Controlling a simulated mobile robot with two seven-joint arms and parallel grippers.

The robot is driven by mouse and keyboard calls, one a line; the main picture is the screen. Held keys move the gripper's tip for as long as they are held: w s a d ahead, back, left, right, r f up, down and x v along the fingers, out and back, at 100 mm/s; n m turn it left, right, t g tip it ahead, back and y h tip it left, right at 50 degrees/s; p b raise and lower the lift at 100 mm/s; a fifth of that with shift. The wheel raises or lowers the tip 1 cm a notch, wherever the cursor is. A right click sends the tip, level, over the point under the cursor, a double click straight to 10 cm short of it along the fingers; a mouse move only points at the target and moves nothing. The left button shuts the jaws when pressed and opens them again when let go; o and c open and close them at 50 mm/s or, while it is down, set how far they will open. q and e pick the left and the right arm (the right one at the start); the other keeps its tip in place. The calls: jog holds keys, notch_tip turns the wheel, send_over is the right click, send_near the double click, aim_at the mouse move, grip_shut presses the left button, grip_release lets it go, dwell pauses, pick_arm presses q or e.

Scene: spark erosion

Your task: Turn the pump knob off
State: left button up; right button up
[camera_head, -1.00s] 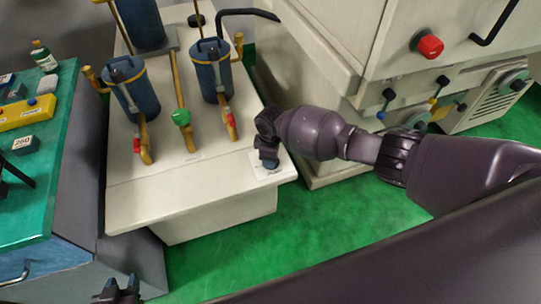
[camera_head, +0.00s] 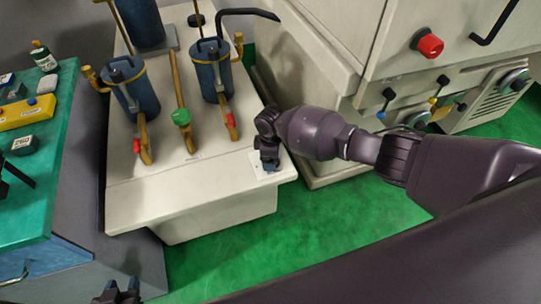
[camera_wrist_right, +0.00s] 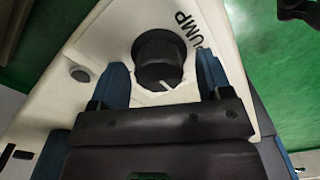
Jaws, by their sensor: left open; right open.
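The pump knob (camera_wrist_right: 158,58) is round and black, with a white pointer line, on a cream panel beside the lettering "PUMP". My right gripper (camera_wrist_right: 162,66) is open, with one blue finger on each side of the knob; a gap shows on both sides. In the head view my right gripper (camera_head: 269,166) is at the front right corner of the cream pump unit (camera_head: 190,192), over the white label, and hides the knob there. My left gripper (camera_head: 118,291) is dark and open at the bottom left edge, away from the unit.
A machine cabinet with a red knob (camera_head: 430,45) is at the right. A teal-topped bench (camera_head: 40,205) is at the left. Green floor (camera_head: 240,255) lies in front.

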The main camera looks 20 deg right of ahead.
pick_arm(q)
jog(key=shift+w+r, duration=0.1)
jog(key=shift+w, duration=0.05)
pick_arm(e)
jog(key=shift+r, duration=0.1)
jog(key=shift+w+r, duration=0.1)
jog(key=shift+r, duration=0.25)
notch_tip(320, 180, up, 8)
jog(key=shift+r+p, duration=0.15)
jog(key=shift+p, duration=0.85)
pick_arm(q)
notch_tip(320, 180, up, 3)
jog(key=shift+w+f, duration=0.1)
jog(key=shift+f, duration=0.1)
pick_arm(e)
jog(key=shift+r, duration=0.8)
